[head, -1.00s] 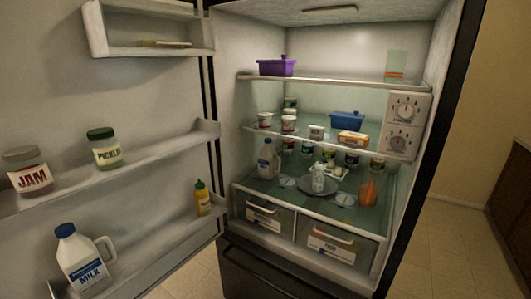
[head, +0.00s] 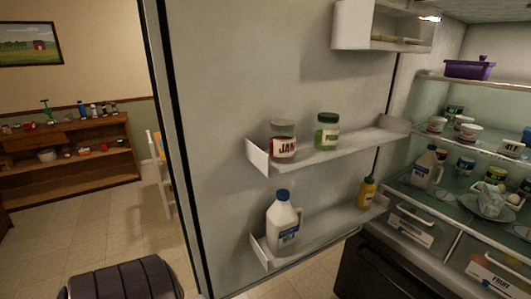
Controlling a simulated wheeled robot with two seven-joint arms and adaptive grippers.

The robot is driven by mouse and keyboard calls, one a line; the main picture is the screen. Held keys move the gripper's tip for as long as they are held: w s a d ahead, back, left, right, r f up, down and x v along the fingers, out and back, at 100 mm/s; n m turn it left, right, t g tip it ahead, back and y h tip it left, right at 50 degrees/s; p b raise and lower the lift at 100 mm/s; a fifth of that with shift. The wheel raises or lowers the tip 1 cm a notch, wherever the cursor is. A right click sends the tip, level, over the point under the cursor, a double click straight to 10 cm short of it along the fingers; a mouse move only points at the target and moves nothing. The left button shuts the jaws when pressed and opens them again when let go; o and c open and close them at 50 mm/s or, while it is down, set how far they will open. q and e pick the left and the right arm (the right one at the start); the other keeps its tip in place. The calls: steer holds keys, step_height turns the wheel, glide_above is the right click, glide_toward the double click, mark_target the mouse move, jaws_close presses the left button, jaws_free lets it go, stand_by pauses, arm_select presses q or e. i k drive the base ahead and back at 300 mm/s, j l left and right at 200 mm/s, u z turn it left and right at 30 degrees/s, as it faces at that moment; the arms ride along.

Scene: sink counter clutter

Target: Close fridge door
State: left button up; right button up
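The fridge door (head: 225,130) stands wide open in the middle of the head view, its inner side facing me. Its shelves hold a jam jar (head: 283,141), a pickle jar (head: 327,131), a milk jug (head: 283,222) and a mustard bottle (head: 366,192). The door's free edge, with a dark seal, is on the left. The open fridge interior (head: 410,155) is at the right, cut off by the frame. Neither of my grippers shows. A dark ribbed shape at the bottom left cannot be made out clearly.
A wooden shelf unit (head: 75,160) with several small items stands against the far left wall. A chair (head: 160,172) is partly hidden behind the door. The tiled floor (head: 100,230) left of the door looks clear. A picture (head: 27,46) hangs on the wall.

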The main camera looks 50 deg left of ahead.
mark_target(220, 71)
steer(key=k+j+z, duration=0.15)
steer(key=k+j, duration=0.2)
steer(key=j, duration=0.2)
steer(key=k+j+z, duration=0.15)
steer(key=k+j, duration=0.2)
steer(key=j, duration=0.2)
steer(key=k+j+z, duration=0.1)
steer(key=j, duration=0.3)
steer(key=k+j+z, duration=0.1)
steer(key=j, duration=0.25)
steer(key=k+j, duration=0.2)
steer(key=j, duration=0.15)
steer(key=i+j+z, duration=0.1)
steer(key=j+z, duration=0.2)
steer(key=j, duration=0.95)
steer(key=i+j, duration=0.1)
steer(key=j, duration=0.2)
steer(key=i+j, duration=0.1)
steer(key=j, duration=0.15)
